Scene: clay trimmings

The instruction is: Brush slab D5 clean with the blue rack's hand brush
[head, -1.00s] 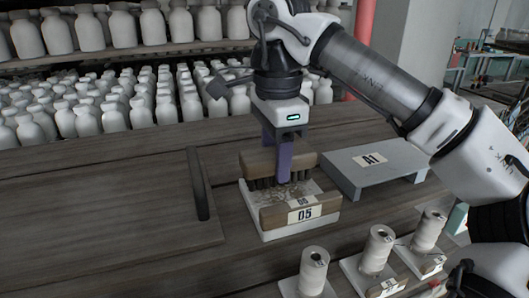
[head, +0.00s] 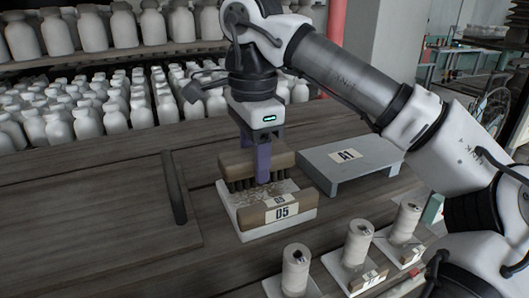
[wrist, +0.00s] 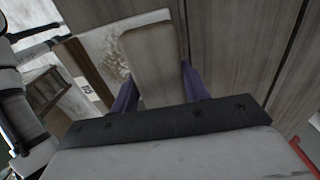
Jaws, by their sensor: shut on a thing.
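The white slab D5 (head: 228,210) lies on the wooden bench, with pale crumbs scattered on its top. My gripper (head: 263,178), with purple fingers, is shut on a brown hand brush (head: 236,163). The brush's dark bristles point down at the slab's back part; whether they touch it is hard to tell. In the wrist view the brush's back (wrist: 150,55) lies between the fingers, beside the crumbs on the slab (wrist: 108,45).
A grey low stand marked A1 (head: 375,163) is close behind right of the slab. Several thread spools (head: 359,245) stand on holders at front right. A board with a dark bar (head: 174,188) lies left. White bottles fill the shelves behind.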

